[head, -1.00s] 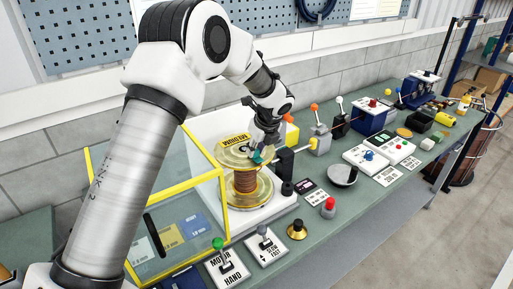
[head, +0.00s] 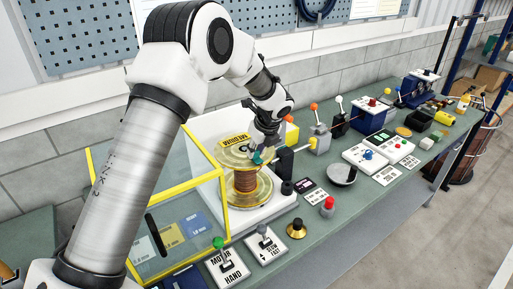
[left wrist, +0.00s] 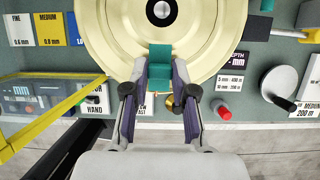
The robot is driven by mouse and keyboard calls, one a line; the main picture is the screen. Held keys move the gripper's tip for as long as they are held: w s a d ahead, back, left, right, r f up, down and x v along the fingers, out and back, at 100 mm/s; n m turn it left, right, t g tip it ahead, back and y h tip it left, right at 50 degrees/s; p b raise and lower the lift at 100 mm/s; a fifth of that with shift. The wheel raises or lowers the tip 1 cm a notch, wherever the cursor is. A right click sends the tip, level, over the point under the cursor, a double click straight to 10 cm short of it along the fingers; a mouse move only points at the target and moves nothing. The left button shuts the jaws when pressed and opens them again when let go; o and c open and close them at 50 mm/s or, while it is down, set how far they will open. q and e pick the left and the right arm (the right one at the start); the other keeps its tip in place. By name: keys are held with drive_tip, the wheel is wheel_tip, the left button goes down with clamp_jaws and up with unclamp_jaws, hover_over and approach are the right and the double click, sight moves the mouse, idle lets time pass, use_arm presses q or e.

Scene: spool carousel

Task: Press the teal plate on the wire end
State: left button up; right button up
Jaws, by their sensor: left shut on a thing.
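The teal plate (head: 257,158) is held between the fingers of my left gripper (head: 262,147) at the near right edge of the spool's top. In the left wrist view the teal plate (left wrist: 160,58) lies between the two fingertips, over the rim of the pale gold upper flange (left wrist: 105,35). Whether it touches the flange cannot be told. The spool (head: 245,182) stands upright with copper wire wound between its flanges. The wire end is not discernible; it may be hidden under the plate or gripper. My right gripper is not in view.
A yellow-framed clear guard (head: 222,205) stands open left of the spool. Levers, including a green-knobbed one (head: 218,243), and a red button (head: 328,203) line the front of the bench. A wire runs right past a yellow block (head: 313,144) towards blue machines (head: 370,118).

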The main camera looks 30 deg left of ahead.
use_arm(q)
drive_tip(key=o, duration=1.3)
drive_tip(key=shift+r, duration=0.1)
wheel_tip(320, 180, up, 2)
drive_tip(key=p, duration=0.2)
drive_tip(key=shift+r+p, duration=0.15)
drive_tip(key=shift+p, duration=0.25)
drive_tip(key=shift+r+b, duration=0.1)
drive_tip(key=shift+b, duration=0.2)
drive_tip(key=shift+r, duration=1.65)
clamp_jaws()
